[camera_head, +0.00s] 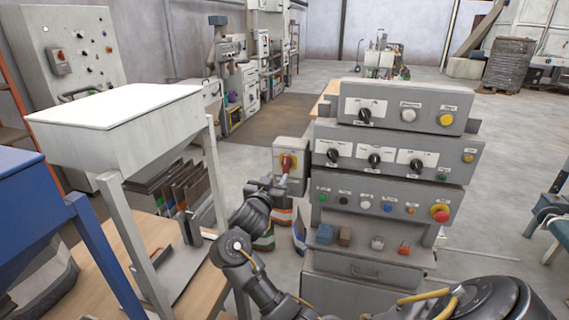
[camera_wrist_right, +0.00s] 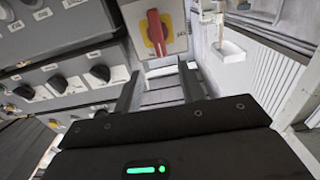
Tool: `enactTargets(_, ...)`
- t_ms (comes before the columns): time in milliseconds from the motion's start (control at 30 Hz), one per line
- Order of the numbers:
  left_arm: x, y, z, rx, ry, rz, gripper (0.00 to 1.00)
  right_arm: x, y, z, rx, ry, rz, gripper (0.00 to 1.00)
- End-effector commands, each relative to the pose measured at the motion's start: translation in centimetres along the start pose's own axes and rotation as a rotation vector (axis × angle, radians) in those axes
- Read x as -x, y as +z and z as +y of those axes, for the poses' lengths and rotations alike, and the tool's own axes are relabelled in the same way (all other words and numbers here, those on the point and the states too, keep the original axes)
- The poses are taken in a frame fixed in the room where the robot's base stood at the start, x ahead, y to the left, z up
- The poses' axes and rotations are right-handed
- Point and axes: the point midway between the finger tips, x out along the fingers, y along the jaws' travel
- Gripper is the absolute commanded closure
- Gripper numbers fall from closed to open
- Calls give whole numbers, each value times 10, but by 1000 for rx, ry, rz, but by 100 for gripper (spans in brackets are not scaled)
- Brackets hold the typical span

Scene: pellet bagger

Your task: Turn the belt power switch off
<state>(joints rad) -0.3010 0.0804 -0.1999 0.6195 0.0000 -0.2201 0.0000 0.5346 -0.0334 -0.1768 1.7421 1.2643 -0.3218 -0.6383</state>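A red rotary handle (camera_head: 287,161) on a yellow plate sits on the front of a small light-grey box (camera_head: 283,145), left of the control panels; I take it as the belt power switch. In the right wrist view the red handle (camera_wrist_right: 156,30) stands roughly upright in the picture, ahead of the fingers. My right gripper (camera_head: 276,184) is just below and in front of the box. In the wrist view its two fingers (camera_wrist_right: 158,82) are apart with nothing between them, and the handle is beyond their tips. My left gripper is not in view.
Stacked grey panels with black knobs (camera_head: 374,160), coloured buttons and a red emergency button (camera_head: 440,213) stand right of the switch box. A white-topped hopper (camera_head: 120,105) on legs stands left, over a wooden table (camera_head: 205,292).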

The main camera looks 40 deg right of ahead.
Motion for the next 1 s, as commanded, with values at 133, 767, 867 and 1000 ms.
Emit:
enactTargets(133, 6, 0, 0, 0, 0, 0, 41, -21, -2, 1, 5, 4, 2, 60)
enactTargets(767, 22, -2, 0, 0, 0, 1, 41, -104, 0, 0, 2, 0, 0, 60)
enactTargets(867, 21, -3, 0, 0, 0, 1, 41, -105, 0, 0, 1, 0, 0, 60)
enactTargets(1000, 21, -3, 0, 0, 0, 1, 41, -104, 1, 0, 1, 0, 0, 60)
